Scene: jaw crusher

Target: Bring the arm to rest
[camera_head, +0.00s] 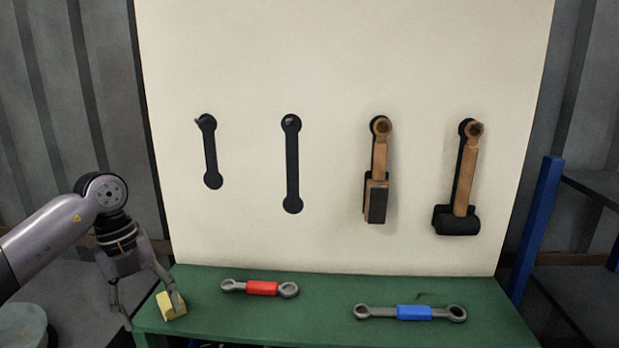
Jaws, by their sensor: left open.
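My left arm comes in from the left, and its gripper (150,305) points down at the left end of the green table (325,290). Its fingers are spread apart. One finger is off the table's left edge, and the other overlaps a yellow block (171,306) on the table corner. I cannot tell whether that finger touches the block. Nothing is clearly held. My right gripper is not in view.
A red-handled wrench (262,288) and a blue-handled wrench (413,312) lie on the table. Behind stands a pale board (335,80) with two black wrench outlines, a hanging brush-like tool (378,180) and a hanging mallet (463,190). A blue post (537,225) stands right.

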